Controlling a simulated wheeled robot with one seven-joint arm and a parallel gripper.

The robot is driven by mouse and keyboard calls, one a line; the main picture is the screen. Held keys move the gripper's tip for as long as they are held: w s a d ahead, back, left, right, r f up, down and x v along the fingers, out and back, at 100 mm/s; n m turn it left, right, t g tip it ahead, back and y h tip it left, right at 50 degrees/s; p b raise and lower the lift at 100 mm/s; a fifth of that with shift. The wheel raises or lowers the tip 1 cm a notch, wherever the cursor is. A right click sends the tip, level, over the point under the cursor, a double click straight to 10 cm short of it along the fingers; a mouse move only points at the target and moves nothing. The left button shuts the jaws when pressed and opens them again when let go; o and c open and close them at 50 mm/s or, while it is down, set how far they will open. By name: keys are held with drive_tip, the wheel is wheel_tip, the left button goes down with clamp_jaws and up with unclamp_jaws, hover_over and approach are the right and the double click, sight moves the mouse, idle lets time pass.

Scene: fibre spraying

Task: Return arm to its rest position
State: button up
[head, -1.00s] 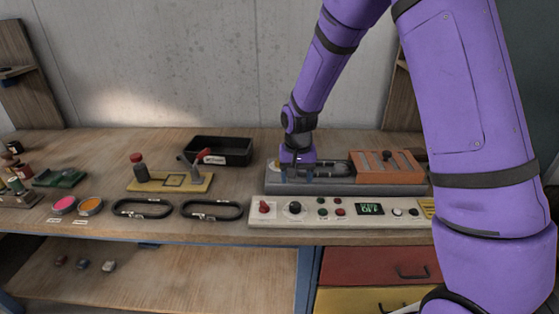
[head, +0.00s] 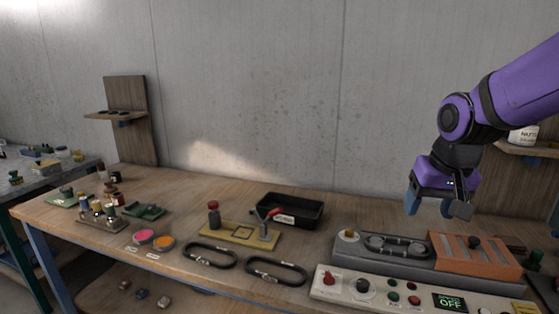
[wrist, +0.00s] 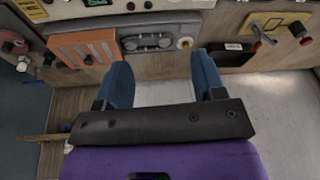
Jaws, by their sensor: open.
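My gripper (head: 437,205) is raised above the right part of the workbench, over the grey fixture, at the end of my purple arm. In the wrist view its two blue fingers (wrist: 163,85) are spread apart with nothing between them. The grey fixture (head: 345,250) holds a dark oval ring piece (head: 398,246) in its recess. An orange slotted block (head: 477,257) sits at the fixture's right end. The fixture also shows in the wrist view (wrist: 150,28), beyond the fingers.
A control panel (head: 345,287) with knobs and a display reading OFF lies in front of the fixture. A black bin (head: 305,219), a yellow plate (head: 222,232) and two oval rings (head: 209,256) lie to the left. A wall shelf (head: 525,150) stands behind my arm at right.

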drive_tip(key=s+d+r+t, duration=0.1)
drive_tip(key=s+r, duration=0.2)
drive_tip(key=s, duration=0.5)
drive_tip(key=s+d+r+n+t, duration=0.1)
drive_tip(key=s+r, duration=0.2)
drive_tip(key=s, duration=0.5)
drive_tip(key=shift+d+r+n, duration=0.2)
drive_tip(key=shift+n, duration=0.1)
